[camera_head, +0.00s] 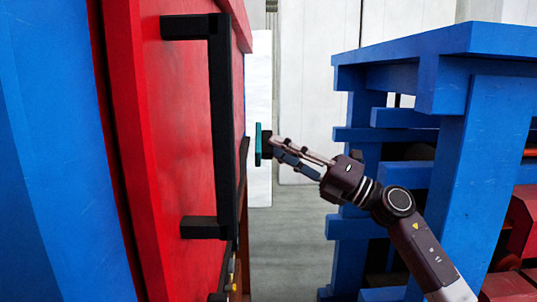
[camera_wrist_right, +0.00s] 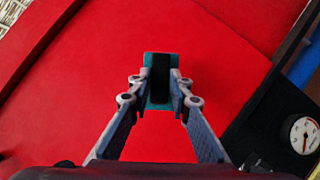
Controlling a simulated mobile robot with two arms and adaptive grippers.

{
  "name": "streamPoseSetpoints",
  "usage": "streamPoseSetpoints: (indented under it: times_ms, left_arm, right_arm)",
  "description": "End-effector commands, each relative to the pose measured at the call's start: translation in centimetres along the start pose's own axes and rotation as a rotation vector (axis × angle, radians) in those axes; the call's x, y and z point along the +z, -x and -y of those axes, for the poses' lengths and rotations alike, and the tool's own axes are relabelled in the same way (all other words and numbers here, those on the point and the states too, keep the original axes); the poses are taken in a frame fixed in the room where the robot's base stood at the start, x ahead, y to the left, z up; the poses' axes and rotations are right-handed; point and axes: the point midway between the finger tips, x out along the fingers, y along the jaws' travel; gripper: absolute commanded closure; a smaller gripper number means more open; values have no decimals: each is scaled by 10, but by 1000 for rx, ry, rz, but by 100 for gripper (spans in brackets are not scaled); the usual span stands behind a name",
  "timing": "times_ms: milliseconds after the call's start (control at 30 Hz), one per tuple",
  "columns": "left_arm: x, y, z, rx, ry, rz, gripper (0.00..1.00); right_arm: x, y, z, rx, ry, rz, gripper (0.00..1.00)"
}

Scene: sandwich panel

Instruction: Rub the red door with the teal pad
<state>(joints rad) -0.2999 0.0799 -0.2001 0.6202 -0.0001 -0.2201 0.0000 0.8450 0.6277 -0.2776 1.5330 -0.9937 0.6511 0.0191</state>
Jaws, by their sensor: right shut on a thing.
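The red door (camera_head: 175,130) stands at the left in the head view, with a black handle (camera_head: 222,125) on it. It fills most of the right wrist view (camera_wrist_right: 80,100). My right gripper (camera_head: 272,146) is shut on the dark back of the teal pad (camera_head: 258,145). The pad is upright, to the right of the door handle in the head view. In the right wrist view the pad (camera_wrist_right: 148,60) shows between the fingertips, in front of the red surface. I cannot tell whether it touches the door. My left gripper is out of view.
A blue frame with slats (camera_head: 460,120) stands close to my right arm. Blue paneling (camera_head: 50,150) borders the door at the left. A round gauge (camera_wrist_right: 303,135) on a dark part shows at the right of the wrist view. Grey floor (camera_head: 290,235) lies clear between.

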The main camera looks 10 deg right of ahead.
Motion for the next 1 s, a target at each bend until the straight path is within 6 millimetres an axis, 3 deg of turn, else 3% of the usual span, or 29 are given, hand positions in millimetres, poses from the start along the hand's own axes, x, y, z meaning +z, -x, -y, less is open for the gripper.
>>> streamPoseSetpoints:
  times_ms: [467,800,1000]
  left_arm:
    - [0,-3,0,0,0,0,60]
    - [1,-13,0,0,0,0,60]
    - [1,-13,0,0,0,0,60]
  right_arm:
    - [5,7,-1,1,1,1,100]
    - [18,29,-1,-1,1,1,100]
    - [20,32,-3,1,0,1,100]
